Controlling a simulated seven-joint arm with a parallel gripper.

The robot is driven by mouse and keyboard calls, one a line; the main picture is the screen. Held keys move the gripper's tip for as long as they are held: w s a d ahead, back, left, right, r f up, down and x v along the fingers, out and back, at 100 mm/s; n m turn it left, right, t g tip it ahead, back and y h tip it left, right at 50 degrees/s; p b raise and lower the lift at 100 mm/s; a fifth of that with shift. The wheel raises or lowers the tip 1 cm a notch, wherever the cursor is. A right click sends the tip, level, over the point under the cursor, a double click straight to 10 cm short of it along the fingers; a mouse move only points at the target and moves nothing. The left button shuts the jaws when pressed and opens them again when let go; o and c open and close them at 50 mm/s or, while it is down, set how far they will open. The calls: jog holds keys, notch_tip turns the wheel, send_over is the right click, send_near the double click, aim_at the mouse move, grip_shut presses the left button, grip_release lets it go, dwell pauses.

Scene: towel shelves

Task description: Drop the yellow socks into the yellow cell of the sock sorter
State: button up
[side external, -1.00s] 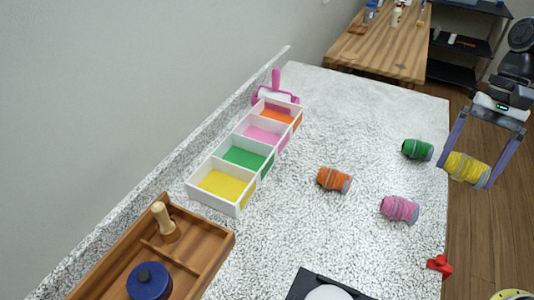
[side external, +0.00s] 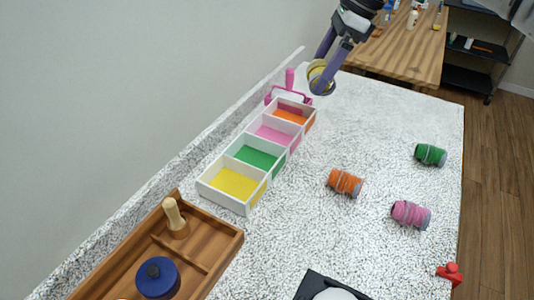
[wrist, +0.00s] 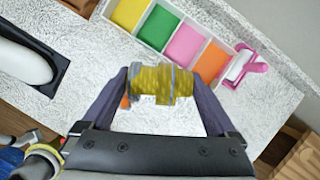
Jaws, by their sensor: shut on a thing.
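The yellow socks (side external: 315,72), a rolled bundle with grey bands, are held between the fingers of my gripper (side external: 321,76). My gripper is shut on them, high at the far end of the counter. In the wrist view the bundle (wrist: 152,84) spans between both fingers. The white sock sorter (side external: 222,200) has a row of cells: the yellow cell (side external: 236,184) nearest the side camera, then green, pink and orange. The bundle appears beyond the orange end in the side view, apart from the sorter. In the wrist view the yellow cell (wrist: 128,13) is at the upper left.
Orange socks (side external: 345,183), pink socks (side external: 411,214) and green socks (side external: 430,155) lie on the speckled counter. A pink lint roller (side external: 288,92) stands behind the sorter. The counter's middle is mostly clear.

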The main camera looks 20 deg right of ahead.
jog(key=s+a+f+n, duration=0.1)
jog(key=a+f, duration=0.1)
jog(key=a, duration=0.4)
jog(key=s+a+f+n+g, duration=0.1)
jog(key=a+f, duration=0.2)
jog(key=a, duration=0.3)
jog(key=s+a+f, duration=0.1)
jog(key=a+f, duration=0.1)
jog(key=a, duration=0.3)
notch_tip(320, 180, down, 6)
jog(key=shift+s+a, duration=0.2)
jog(key=shift+f, duration=0.1)
jog(key=o, duration=1)
jog(key=v, duration=1.4)
jog(key=shift+d+f, duration=0.1)
